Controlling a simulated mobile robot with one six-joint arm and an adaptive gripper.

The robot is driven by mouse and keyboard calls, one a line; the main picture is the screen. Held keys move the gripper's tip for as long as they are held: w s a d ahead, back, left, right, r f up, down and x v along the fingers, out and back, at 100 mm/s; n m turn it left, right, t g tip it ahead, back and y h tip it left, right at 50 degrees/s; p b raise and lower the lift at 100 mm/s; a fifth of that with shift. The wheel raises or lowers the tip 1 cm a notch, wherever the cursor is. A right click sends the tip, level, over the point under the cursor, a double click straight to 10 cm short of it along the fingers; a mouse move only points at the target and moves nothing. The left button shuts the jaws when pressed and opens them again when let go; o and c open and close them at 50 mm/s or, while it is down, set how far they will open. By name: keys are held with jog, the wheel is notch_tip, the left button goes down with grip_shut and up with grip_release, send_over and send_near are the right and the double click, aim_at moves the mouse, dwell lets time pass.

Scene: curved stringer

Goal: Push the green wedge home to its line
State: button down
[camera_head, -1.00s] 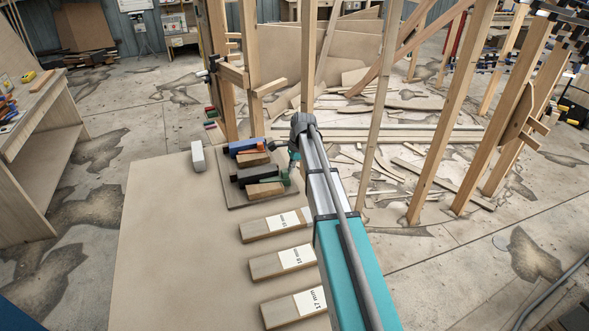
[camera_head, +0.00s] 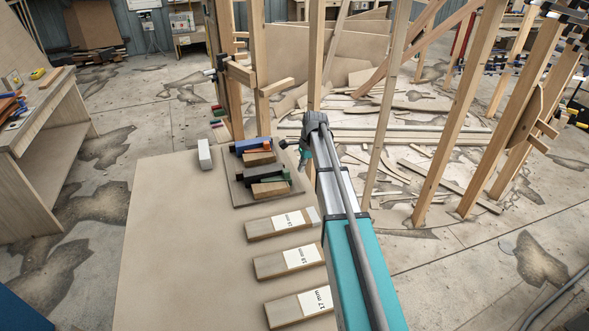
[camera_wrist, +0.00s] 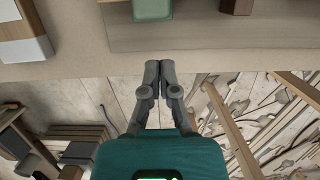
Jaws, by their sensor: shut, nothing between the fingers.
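The green wedge (camera_head: 286,175) shows as a small green piece at the right end of the dark block on the fixture board (camera_head: 238,198). In the wrist view a green piece (camera_wrist: 153,9) shows at the top edge, cut off by the frame. My gripper (camera_wrist: 160,68) is shut and empty, its fingertips over the table's edge strip and pointing toward the green piece, with a visible gap between them. In the head view my gripper (camera_head: 304,158) is partly hidden by my arm, just right of the board. I cannot make out the wedge's line.
A blue block (camera_head: 255,145) and wooden blocks also sit on the board. Several labelled wooden strips (camera_head: 283,223) lie nearer on the table (camera_head: 180,260), and a white block (camera_head: 204,153) stands left of the board. The table's left part is clear. Upright timbers (camera_head: 380,110) stand beyond my arm.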

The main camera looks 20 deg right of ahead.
jog(key=p+v, duration=0.9)
jog(key=v, duration=0.1)
jog(key=shift+d+p, duration=0.3)
jog(key=shift+p, duration=0.05)
dwell(0.3)
jog(key=c, duration=0.8)
grip_release()
jog(key=shift+a, duration=0.1)
jog(key=o, duration=0.4)
jog(key=shift+a+r+n, duration=0.2)
jog(key=shift+a+n, duration=0.15)
jog(key=shift+n, duration=0.45)
jog(key=a+r+n+h+p, duration=0.2)
jog(key=a+n, duration=0.6)
jog(key=n, duration=0.8)
jog(key=shift+r+h+p, duration=0.4)
jog(key=shift+r+p, duration=0.1)
jog(key=shift+p, duration=0.45)
jog(key=shift+s+f, duration=0.1)
jog(key=shift+f, duration=0.05)
